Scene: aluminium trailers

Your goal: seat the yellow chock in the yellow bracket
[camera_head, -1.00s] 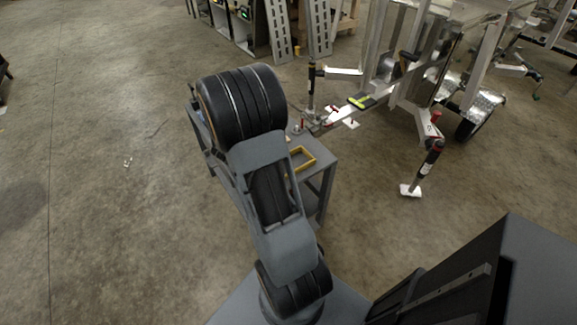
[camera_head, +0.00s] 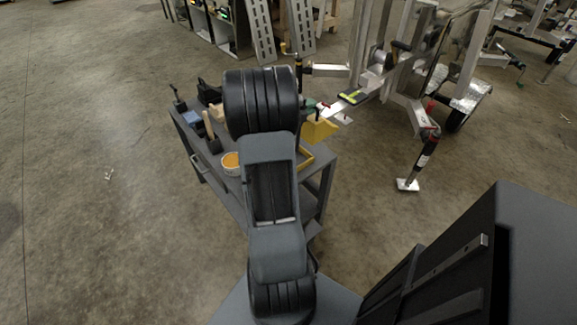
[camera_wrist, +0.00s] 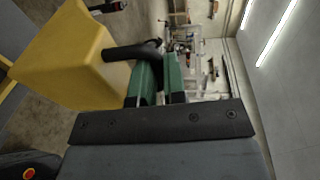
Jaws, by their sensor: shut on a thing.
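The yellow chock (camera_head: 319,131) is up beside the right side of my arm in the head view, over the table's right end. In the wrist view the chock (camera_wrist: 62,58) is a large yellow block at the left, with a dark curved handle. My gripper (camera_wrist: 158,82) has green fingers and is shut on that handle. In the head view only a little green of the gripper shows. The yellow bracket (camera_head: 306,163) is a low open frame on the table, just below the chock in the picture and partly hidden by my arm.
The grey table (camera_head: 318,180) also carries an orange-topped round tub (camera_head: 231,160), a wooden-handled tool (camera_head: 209,125), a blue item (camera_head: 192,118) and dark items at the left. An aluminium trailer frame (camera_head: 372,84) stands close behind the table's right end. Open floor lies left.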

